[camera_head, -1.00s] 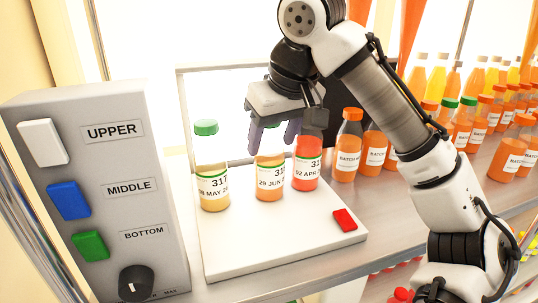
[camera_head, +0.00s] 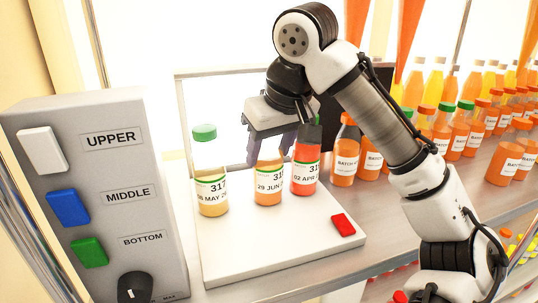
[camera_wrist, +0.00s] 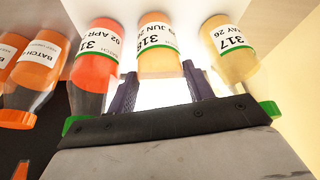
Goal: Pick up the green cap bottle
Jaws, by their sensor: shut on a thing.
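Three juice bottles stand on a white board (camera_head: 270,245). The left bottle (camera_head: 211,185) is pale yellow with a green cap, its label dated MAY. The middle bottle (camera_head: 268,183) is light orange, labelled 29 JUN; its cap is hidden by my gripper. The right bottle (camera_head: 305,168) is red-orange, dated 02 APR. In the wrist view the middle bottle (camera_wrist: 158,58) is between my gripper's (camera_wrist: 157,80) two dark fingers, and green caps show on the bottles at either side. My gripper (camera_head: 270,150) is shut on the middle bottle, which stands upright on the board.
A grey panel (camera_head: 95,195) with white, blue and green buttons and a knob stands at the left. A red button (camera_head: 343,225) is on the board's right corner. Several orange-capped bottles (camera_head: 345,150) stand right of the board. The board's front is clear.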

